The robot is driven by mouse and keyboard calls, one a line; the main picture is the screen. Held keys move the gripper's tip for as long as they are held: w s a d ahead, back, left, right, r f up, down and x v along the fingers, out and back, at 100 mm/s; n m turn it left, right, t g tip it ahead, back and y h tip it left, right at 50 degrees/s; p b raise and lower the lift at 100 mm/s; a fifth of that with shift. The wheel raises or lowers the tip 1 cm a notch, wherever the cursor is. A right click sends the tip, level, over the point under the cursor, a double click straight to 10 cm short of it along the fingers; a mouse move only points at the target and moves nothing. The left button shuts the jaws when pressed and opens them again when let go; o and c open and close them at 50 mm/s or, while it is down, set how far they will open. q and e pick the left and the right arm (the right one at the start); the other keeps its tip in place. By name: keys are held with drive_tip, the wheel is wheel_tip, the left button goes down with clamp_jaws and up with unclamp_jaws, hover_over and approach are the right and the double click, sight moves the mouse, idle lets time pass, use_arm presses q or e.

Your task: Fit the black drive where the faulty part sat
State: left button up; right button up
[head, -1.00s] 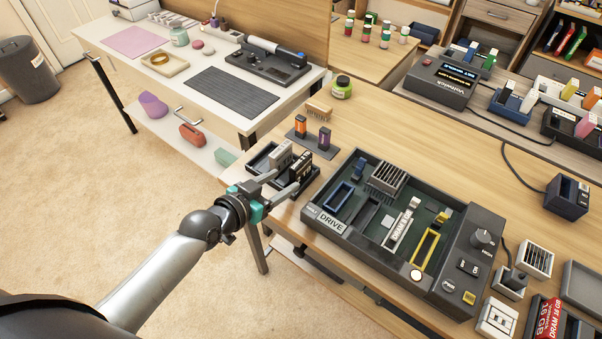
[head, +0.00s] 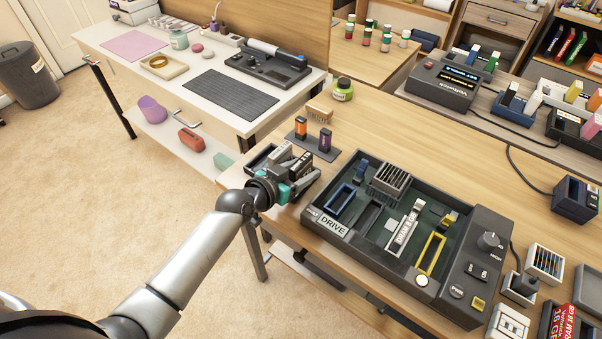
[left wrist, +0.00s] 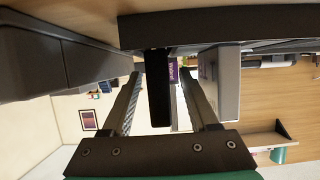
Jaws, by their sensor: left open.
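The black drive (head: 305,161) stands upright in a small dark tray (head: 258,163) left of the board, partly hidden by my left gripper. A grey drive (head: 279,154) stands beside it. My left gripper (head: 306,172) is open, with its fingers at the black drive. In the left wrist view, the black drive (left wrist: 158,90) shows between the two spread fingers, and a grey block (left wrist: 220,82) shows just beyond the right finger. The dark board case (head: 312,214) has a DRIVE label (head: 334,227), an empty-looking dark slot (head: 368,216), a blue frame (head: 340,197) and a yellow frame (head: 430,252). My right gripper is not in view.
A stand with orange and purple modules (head: 313,143) is close behind the tray. A wooden brush (head: 319,113) and green jar (head: 342,90) stand farther back. Bare tabletop lies behind the case.

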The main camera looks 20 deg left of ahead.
use_arm(q)
clamp_jaws()
idle(0.3)
idle(0.3)
